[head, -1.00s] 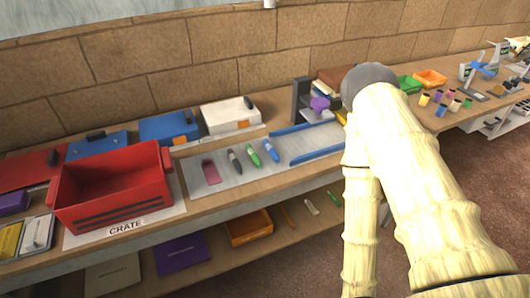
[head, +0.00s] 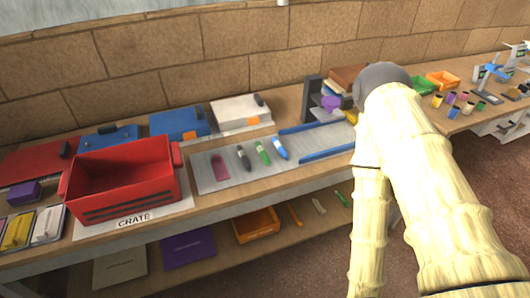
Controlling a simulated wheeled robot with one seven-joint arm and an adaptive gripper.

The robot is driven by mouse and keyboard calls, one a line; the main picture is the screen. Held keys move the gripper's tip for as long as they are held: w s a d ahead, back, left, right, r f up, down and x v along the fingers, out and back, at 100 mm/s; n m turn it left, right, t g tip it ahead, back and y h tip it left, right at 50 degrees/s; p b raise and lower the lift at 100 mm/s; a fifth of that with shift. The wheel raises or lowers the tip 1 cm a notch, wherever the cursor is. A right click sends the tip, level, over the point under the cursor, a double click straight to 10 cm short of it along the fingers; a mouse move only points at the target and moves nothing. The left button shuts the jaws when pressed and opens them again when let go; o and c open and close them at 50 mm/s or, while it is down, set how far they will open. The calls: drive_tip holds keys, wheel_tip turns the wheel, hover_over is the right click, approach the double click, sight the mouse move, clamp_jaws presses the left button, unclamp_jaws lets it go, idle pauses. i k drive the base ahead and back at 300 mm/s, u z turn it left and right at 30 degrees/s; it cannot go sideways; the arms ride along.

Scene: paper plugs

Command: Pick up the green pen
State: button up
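A green pen (head: 262,152) lies on a light grey mat (head: 205,182) on the workbench. It is between a dark grey pen (head: 243,158) on its left and a blue pen (head: 279,148) on its right, with small gaps between them. A second thin green item (head: 341,199) lies on the lower shelf, too small to tell what it is. My pale, ridged arm rises on the right side of the view, with a grey rounded joint at its top. My gripper is not visible, so what it holds cannot be seen.
A red crate (head: 125,205) stands left of the mat, and a flat pink item (head: 220,168) lies on the mat's left part. Blue strips (head: 327,153) lie to the right. Blue and white cases (head: 240,114) stand behind, near the brick wall.

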sight(265, 158)
drive_tip(key=u, duration=2.8)
drive_tip(key=k, duration=1.4)
drive_tip(key=z, duration=1.55)
drive_tip(key=i, duration=0.5)
drive_tip(key=z, duration=0.05)
